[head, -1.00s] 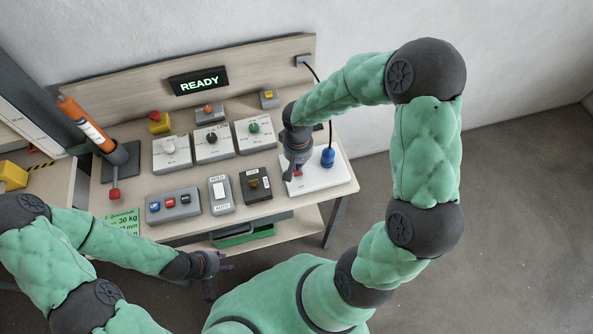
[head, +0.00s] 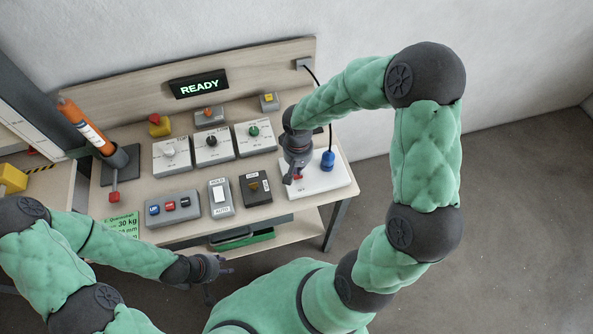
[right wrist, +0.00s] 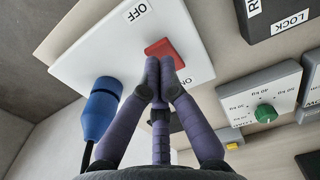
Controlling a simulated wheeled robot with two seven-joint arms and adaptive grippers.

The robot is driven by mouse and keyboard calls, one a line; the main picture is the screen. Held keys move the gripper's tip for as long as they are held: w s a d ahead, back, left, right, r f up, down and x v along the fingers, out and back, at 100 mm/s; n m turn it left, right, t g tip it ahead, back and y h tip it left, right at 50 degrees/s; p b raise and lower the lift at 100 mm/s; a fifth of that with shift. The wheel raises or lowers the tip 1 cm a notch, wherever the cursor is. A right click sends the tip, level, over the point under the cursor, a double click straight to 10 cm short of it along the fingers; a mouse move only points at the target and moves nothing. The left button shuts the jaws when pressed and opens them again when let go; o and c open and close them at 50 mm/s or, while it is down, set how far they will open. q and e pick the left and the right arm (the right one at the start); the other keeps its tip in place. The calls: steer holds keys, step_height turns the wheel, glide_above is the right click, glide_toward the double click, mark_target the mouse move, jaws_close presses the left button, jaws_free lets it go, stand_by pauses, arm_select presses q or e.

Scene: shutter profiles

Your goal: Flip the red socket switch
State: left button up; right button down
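The red socket switch (right wrist: 165,50) is a rocker on a white socket plate (right wrist: 85,62), between the printed words OFF and ON. In the head view it shows as a small red patch (head: 298,178) at the tip of my right gripper. My right gripper (right wrist: 160,64) is shut, with its fingertips together over the edge of the switch nearer ON. Whether they press on it I cannot tell. A blue plug (right wrist: 99,108) stands in the same plate, left of the fingers. My left gripper (head: 226,271) hangs empty in front of the bench; its finger opening is unclear.
The bench (head: 138,189) carries several grey boxes with knobs and switches, left of the socket plate. A black cable (head: 330,108) runs from the plug to the back panel. A READY display (head: 200,84) is lit. An orange cylinder (head: 85,125) stands at the left.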

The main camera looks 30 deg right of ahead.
arm_select(q)
steer(key=shift+f+b, duration=1.15)
arm_select(e)
steer(key=shift+f, duration=1.15)
arm_select(q)
steer(key=shift+r, duration=0.15)
arm_select(e)
steer(key=shift+r, duration=0.15)
steer(key=shift+r+p, duration=2.5)
steer(key=shift+r, duration=0.95)
arm_select(q)
step_height(320, 180, up, 5)
steer(key=shift+f, duration=0.2)
arm_select(e)
steer(key=shift+f, duration=0.1)
